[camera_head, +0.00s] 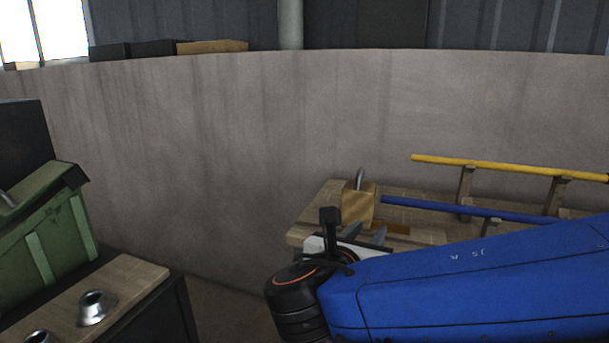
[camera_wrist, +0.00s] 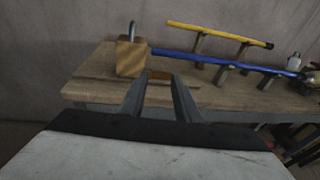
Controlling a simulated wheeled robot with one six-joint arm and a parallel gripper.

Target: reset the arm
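My blue arm reaches in from the right in the head view, and its end hangs in front of a wooden workbench. My gripper (camera_wrist: 160,97) shows in the wrist view with its two grey fingers apart and nothing between them. In the head view the gripper (camera_head: 363,234) is partly hidden behind my wrist. Past the fingertips a wooden block with a metal hook (camera_wrist: 131,56) stands on the bench, apart from the gripper. A blue pole (camera_wrist: 215,60) and a yellow pole (camera_wrist: 215,32) rest on wooden supports to the right.
The workbench (camera_head: 313,215) stands against a curved grey wall (camera_head: 230,150). At the left, a green bin (camera_head: 45,240) stands by a wood-topped cabinet (camera_head: 135,278) bearing metal cones (camera_head: 95,307). A small white bottle (camera_wrist: 293,60) is at the bench's right end.

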